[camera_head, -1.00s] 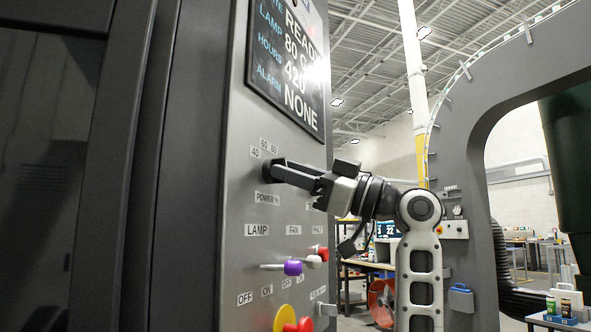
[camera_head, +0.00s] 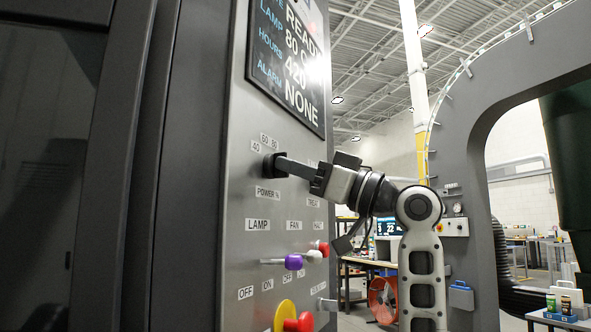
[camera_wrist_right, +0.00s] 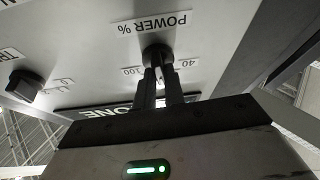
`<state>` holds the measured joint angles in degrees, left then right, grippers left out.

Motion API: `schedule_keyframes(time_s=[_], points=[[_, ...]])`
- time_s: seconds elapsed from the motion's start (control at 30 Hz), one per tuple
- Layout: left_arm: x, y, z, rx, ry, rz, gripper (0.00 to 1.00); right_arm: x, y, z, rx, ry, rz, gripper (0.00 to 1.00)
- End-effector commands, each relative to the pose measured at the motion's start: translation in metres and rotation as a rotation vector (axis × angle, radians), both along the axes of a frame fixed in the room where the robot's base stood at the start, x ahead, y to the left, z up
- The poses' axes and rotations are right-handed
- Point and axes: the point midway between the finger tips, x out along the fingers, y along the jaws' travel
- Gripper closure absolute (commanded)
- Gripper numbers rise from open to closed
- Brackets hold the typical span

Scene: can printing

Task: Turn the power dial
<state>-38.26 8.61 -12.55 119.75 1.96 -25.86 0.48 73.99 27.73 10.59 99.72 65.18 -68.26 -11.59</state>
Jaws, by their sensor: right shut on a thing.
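The power dial (camera_head: 268,164) is a small black knob on the grey control panel, above the "POWER %" label (camera_head: 268,192) and below the 40, 60 and 80 marks. My right gripper (camera_head: 283,165) reaches it from the right and is shut on it. In the right wrist view the two dark fingers hold the dial (camera_wrist_right: 157,54) from both sides, near the "POWER %" label and the 40 and 100 marks. The fingers hide part of the dial, so its pointer cannot be read. My left gripper is not in view.
A display (camera_head: 288,65) above reads READY, 80, 420 and NONE. Below are a purple lever knob (camera_head: 294,262), a white one (camera_head: 314,257), a red one (camera_head: 322,247) and a red button (camera_head: 300,323) on yellow. Another black knob (camera_wrist_right: 27,85) shows in the wrist view.

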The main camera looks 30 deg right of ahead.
Motion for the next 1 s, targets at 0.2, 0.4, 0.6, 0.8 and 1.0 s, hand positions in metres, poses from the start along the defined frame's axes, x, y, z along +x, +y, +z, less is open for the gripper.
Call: schedule_keyframes(time_s=[0.2,0.4,0.6,0.8,1.0], points=[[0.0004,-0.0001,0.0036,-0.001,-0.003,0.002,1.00,-0.0008,0.0010,-0.0001,0.145,0.091,-0.003,1.00],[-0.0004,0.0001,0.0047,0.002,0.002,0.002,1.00,-0.0011,0.0021,0.0006,0.259,0.161,-0.001,1.00],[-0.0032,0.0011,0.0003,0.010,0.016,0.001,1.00,-0.0013,0.0022,0.0005,0.337,0.207,-0.001,1.00],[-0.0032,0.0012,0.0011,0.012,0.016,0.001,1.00,-0.0014,0.0023,0.0002,0.373,0.230,0.001,1.00],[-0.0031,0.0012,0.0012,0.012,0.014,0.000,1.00,-0.0014,0.0023,0.0000,0.379,0.235,0.000,1.00]])
